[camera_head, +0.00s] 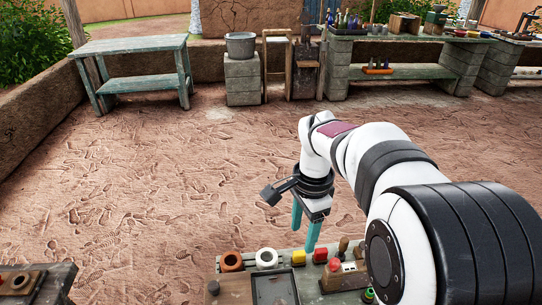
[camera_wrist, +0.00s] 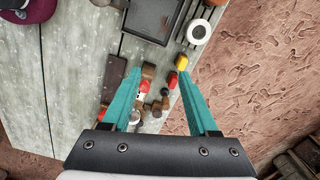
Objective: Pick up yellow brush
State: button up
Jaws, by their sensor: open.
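A small yellow object (camera_head: 298,257), likely the yellow brush, lies near the far edge of the workbench beside a red one. It also shows in the wrist view (camera_wrist: 181,62), close to the tip of the right finger; its bristles cannot be made out. My gripper (camera_head: 304,238) has two long teal fingers, spread apart and empty, pointing down above the bench's far edge. In the wrist view the gripper (camera_wrist: 158,71) has the red object (camera_wrist: 172,79) showing between its fingers, near the right one.
The weathered workbench (camera_wrist: 60,90) holds a dark tray (camera_wrist: 150,20), a white ring (camera_head: 266,258), a terracotta ring (camera_head: 231,261) and a wooden holder (camera_head: 345,275) with several tools close to the gripper. Open dirt floor lies beyond the bench.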

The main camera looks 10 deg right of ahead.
aim_at(299, 253)
jog(key=w+d+f+m, duration=0.2)
jog(key=w+f+m, duration=0.1)
jog(key=w+f, duration=0.3)
jog(key=f, duration=0.4)
jog(key=w+f, duration=0.1)
jog(key=f, duration=0.9)
jog(key=shift+w+d, duration=0.1)
jog(key=shift+w, duration=0.15)
grip_shut()
